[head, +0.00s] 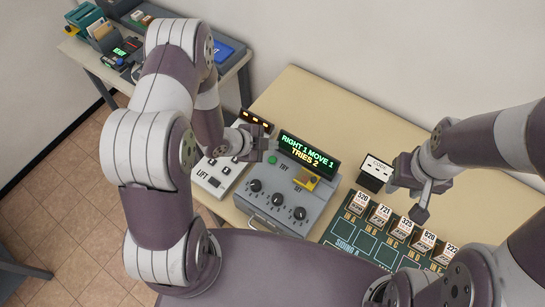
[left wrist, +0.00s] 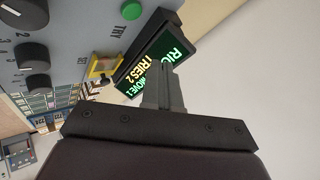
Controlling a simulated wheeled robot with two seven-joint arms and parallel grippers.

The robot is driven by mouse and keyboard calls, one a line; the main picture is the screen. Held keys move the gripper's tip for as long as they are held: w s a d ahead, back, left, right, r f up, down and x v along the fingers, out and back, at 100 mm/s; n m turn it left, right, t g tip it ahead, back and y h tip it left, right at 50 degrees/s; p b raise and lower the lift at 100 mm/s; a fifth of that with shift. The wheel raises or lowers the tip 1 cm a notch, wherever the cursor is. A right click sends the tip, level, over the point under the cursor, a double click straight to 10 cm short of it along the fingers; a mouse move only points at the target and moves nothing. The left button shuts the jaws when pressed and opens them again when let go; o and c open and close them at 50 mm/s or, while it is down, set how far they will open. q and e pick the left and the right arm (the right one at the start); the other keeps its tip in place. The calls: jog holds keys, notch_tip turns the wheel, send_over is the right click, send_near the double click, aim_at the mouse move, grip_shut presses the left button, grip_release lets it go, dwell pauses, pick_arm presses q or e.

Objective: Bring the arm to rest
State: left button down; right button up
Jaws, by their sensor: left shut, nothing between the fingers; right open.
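My left gripper (head: 266,143) is shut and empty. In the head view it hangs above the table near the grey control box (head: 285,205), at the left end of the lit display. In the left wrist view its closed fingers (left wrist: 162,90) show in front of the display (left wrist: 155,55); I cannot tell whether they touch it. My left arm is bent, with its elbow at the left. My right gripper (head: 422,200) is open and empty, above the table near the white block (head: 375,173) and the row of numbered blocks.
The display (head: 308,153) reads "RIGHT 1 MOVE 1 TRIES 2". The box has several dark knobs, a green TRY button (head: 272,160) and a yellow part (head: 306,179). A LIFT panel (head: 217,175) lies left. Numbered blocks (head: 400,230) line a green board. A side desk (head: 225,55) stands behind.

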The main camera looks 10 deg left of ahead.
aim_at(260, 168)
pick_arm(q)
jog(key=s+a+f+n+y, duration=0.1)
jog(key=s+a+f+n+g, duration=0.1)
jog(key=n, duration=0.1)
jog(key=shift+s+a+f+g+y, duration=0.15)
jog(key=shift+s+f+g+y, duration=0.15)
jog(key=shift+y, duration=0.1)
jog(key=s+a+r+n+g+y+b, duration=0.1)
jog(key=s+a+n+g+y+b, duration=0.35)
jog(key=s+a+n, duration=0.35)
jog(key=s+d+r+n+b, duration=0.2)
jog(key=d+r+n+b, duration=0.3)
jog(key=r+n+b, duration=0.1)
jog(key=shift+s+r+n+t+b, duration=0.3)
jog(key=shift+r+t+b, duration=0.15)
jog(key=shift+r+b, duration=0.15)
